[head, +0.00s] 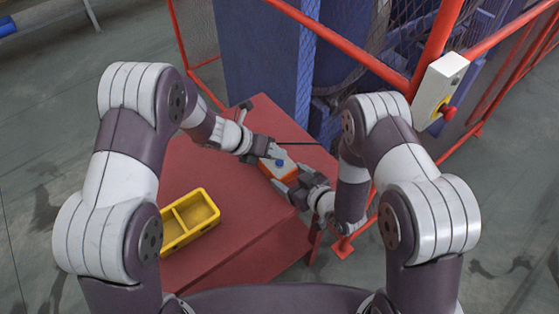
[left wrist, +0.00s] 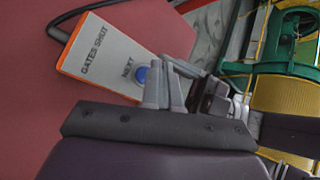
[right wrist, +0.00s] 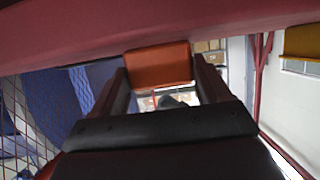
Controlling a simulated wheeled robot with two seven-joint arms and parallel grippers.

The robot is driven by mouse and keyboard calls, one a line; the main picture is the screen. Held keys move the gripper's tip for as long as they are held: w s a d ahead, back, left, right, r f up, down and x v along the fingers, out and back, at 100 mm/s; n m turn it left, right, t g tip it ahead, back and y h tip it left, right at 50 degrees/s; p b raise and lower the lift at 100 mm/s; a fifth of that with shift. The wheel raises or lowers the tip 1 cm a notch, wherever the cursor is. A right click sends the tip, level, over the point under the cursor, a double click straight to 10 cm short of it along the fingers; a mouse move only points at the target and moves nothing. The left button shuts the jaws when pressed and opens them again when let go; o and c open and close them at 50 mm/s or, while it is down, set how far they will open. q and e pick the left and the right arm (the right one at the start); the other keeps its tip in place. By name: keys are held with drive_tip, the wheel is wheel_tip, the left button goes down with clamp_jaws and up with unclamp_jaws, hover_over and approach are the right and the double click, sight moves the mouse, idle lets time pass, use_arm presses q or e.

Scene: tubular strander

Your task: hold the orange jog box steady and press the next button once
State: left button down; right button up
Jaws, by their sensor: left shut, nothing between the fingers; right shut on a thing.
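The orange jog box (head: 281,172) is at the red table's right side, in my right gripper (head: 294,181). In the left wrist view its pale face (left wrist: 105,50) reads "GATES SHUT" and "NEXT", with a blue button (left wrist: 142,76) beside "NEXT". The blue button also shows in the head view (head: 280,162). My right gripper is shut on the box; its orange end (right wrist: 158,66) lies between the fingers in the right wrist view. My left gripper (left wrist: 165,70) is shut and empty, its fingertips close beside the blue button. I cannot tell whether they touch it.
A yellow two-compartment tray (head: 186,232) is on the red table (head: 240,240). A black cable (left wrist: 66,17) lies by the box. Red fence rails and mesh stand behind and to the right, with a grey box with a red button (head: 448,112) on them.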

use_arm(q)
drive_tip(key=shift+f, duration=0.3)
